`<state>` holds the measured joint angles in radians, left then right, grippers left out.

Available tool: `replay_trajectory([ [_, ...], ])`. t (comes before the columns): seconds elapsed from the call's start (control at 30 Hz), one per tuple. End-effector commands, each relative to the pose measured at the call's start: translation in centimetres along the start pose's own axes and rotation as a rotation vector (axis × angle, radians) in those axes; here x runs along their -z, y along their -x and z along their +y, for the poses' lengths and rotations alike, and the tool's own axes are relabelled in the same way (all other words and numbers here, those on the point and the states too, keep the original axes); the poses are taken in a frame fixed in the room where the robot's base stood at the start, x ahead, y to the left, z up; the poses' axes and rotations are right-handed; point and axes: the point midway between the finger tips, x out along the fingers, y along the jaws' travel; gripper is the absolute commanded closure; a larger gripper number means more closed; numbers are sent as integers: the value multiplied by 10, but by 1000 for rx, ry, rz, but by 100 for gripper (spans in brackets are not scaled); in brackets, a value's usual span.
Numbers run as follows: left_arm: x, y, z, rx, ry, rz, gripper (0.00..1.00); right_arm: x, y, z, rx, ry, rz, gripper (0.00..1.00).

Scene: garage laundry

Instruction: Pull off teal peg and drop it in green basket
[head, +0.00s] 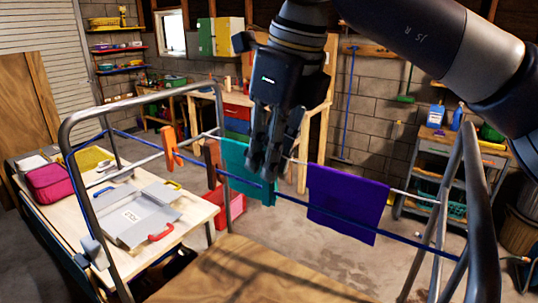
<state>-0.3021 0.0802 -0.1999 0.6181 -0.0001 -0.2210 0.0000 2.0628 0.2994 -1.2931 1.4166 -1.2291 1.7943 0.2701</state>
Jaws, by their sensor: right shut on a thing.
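My right gripper (264,155) reaches down from the top to the drying rack's lines. Its fingers are shut beside a teal cloth (236,157) that hangs there. They hide what they hold, most likely the teal peg; no teal peg shows clear of them. A green basket (455,207) appears to be on the lower shelf of the grey cart at the right, partly hidden by the rack. My left gripper is not in view.
The metal rack frame (72,135) spans the front. An orange peg (170,145), a brown peg-like piece (213,160) and a purple cloth (345,203) are on its lines. A wooden table (190,220) at left holds a grey case (133,215). A red crate (222,208) stands behind.

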Motion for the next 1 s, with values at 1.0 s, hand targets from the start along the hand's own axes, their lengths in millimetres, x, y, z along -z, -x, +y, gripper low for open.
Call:
replay_trajectory([
  [1.0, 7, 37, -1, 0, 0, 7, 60, -11, 42, -1, -1, 0, 0, 100],
])
